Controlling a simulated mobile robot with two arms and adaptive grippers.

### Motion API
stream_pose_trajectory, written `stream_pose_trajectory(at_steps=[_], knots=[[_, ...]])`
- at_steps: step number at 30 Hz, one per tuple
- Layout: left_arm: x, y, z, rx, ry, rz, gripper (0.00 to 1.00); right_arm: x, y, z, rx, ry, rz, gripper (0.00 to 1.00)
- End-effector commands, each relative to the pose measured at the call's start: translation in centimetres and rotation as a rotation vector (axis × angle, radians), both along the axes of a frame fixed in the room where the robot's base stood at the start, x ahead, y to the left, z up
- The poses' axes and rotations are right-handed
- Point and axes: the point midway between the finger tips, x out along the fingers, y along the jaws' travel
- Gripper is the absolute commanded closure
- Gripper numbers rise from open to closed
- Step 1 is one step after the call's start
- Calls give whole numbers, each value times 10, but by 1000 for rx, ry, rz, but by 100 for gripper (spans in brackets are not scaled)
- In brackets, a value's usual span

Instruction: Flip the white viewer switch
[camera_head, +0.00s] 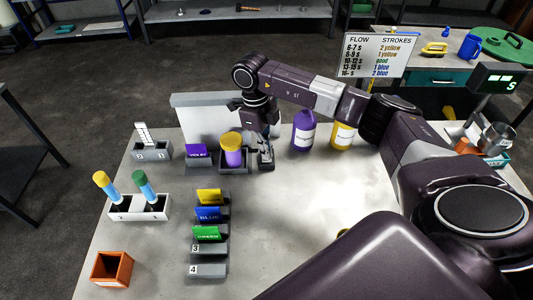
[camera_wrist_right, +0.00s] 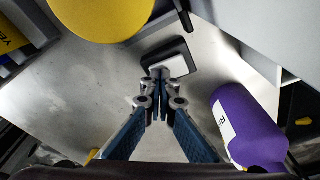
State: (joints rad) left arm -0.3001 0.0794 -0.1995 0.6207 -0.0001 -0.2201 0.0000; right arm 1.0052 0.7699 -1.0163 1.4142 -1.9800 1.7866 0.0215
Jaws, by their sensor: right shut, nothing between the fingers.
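In the right wrist view a small dark box with a white rocker face (camera_wrist_right: 173,65) lies just beyond my right gripper (camera_wrist_right: 160,74). I take it to be the white viewer switch. The gripper's fingers are shut and empty, with the tips at the near edge of the white face; I cannot tell whether they touch it. In the head view my right gripper (camera_head: 265,162) points down to the tabletop, just right of the holder with the yellow-capped purple jar (camera_head: 232,152). The switch is mostly hidden behind the fingers there. My left gripper is not in view.
A purple bottle (camera_head: 303,132) and a yellow bottle (camera_head: 342,136) stand right of the gripper. A white panel (camera_head: 190,112) stands behind. Left are the violet label block (camera_head: 197,152) and a tube rack (camera_head: 138,210). The table's middle right is clear.

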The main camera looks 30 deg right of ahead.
Motion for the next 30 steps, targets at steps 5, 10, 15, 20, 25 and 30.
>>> stream_pose_trajectory(at_steps=[5, 10, 15, 20, 25, 30], knots=[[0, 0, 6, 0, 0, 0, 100, 0, 0, 8, 0, 0, 0, 100], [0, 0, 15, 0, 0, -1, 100, 0, 0, 22, 0, 0, 0, 100], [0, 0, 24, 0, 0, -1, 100, 0, 0, 36, 0, 1, 0, 100], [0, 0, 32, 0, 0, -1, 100, 0, 0, 49, -1, -1, -1, 100], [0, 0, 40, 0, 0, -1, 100, 0, 0, 62, -1, -1, -1, 100], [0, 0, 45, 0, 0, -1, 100, 0, 0, 71, 0, 1, 0, 100]])
